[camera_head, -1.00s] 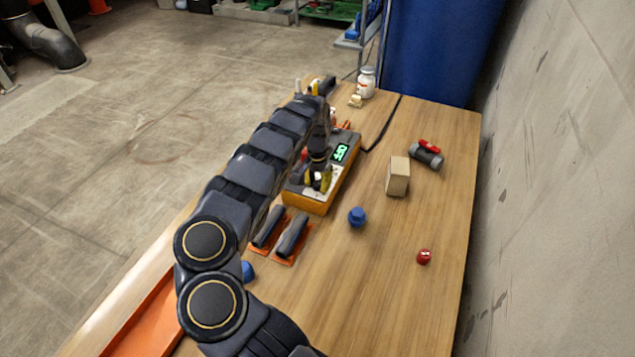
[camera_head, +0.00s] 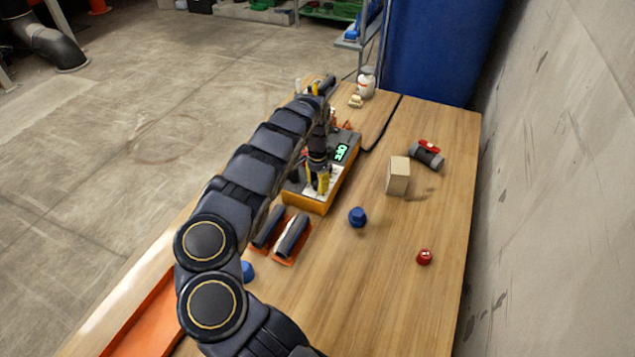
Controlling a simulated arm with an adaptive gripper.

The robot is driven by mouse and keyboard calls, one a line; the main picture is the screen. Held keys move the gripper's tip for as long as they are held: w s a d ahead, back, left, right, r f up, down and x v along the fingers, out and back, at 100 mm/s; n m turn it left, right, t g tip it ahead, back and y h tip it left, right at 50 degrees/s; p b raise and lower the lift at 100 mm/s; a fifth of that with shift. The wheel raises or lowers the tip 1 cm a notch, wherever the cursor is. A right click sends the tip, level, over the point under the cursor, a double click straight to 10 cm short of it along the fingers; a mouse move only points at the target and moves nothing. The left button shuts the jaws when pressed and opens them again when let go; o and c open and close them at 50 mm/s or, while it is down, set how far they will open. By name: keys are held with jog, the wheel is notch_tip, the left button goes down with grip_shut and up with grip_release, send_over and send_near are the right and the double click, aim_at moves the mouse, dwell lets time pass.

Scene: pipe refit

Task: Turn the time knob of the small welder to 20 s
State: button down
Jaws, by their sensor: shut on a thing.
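The small welder (camera_head: 318,206), an orange box with a pale top panel and a dark end, stands on the table beyond the pipe pieces. Its display (camera_head: 341,152) shows green characters, turned sideways and too small to read surely. My gripper (camera_head: 319,187), with yellow on its fingers, points down at the near part of the welder's panel. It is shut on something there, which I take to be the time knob. The knob itself and its scale are hidden by the fingers and my arm.
To the right are a blue cap (camera_head: 357,217), a cardboard-coloured block (camera_head: 397,176), a red cap (camera_head: 424,257) and a grey valve with a red handle (camera_head: 427,155). A white bottle (camera_head: 366,82) stands behind.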

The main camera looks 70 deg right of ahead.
aim_at(317, 183)
jog(key=c, duration=0.8)
grip_release()
notch_tip(317, 183, up, 12)
